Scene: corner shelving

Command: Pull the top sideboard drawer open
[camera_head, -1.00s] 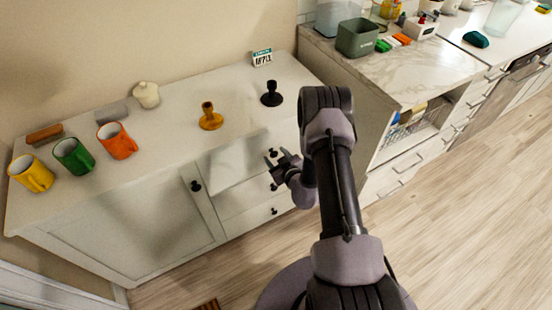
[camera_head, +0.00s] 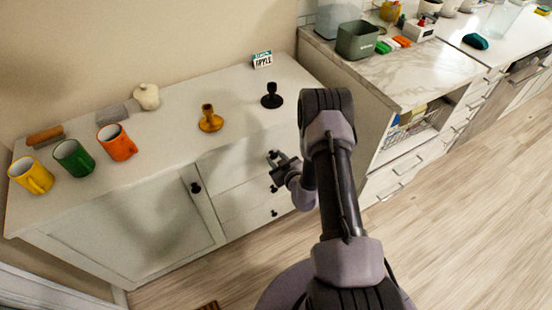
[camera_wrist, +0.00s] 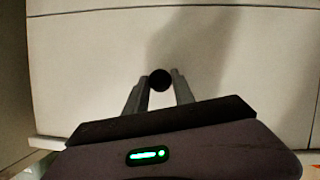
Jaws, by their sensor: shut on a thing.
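The white sideboard (camera_head: 98,228) stands against the wall, with a column of drawers at its right end. The top drawer (camera_head: 232,163) looks shut, its front flush with the sideboard. Its round black knob (camera_wrist: 160,80) sits between my fingertips in the wrist view. My gripper (camera_head: 275,160) is at the top drawer front, and it also shows in the wrist view (camera_wrist: 159,82), shut on the knob. In the head view my fingers partly hide the knob. Two lower drawers with black knobs show below.
On the sideboard top stand yellow, green and orange mugs (camera_head: 117,142), a yellow candle holder (camera_head: 210,119), a black one (camera_head: 272,96), a white lidded jar (camera_head: 146,96) and a small sign (camera_head: 262,60). A marble-topped counter (camera_head: 420,72) stands to the right. The wood floor (camera_head: 470,215) in front is clear.

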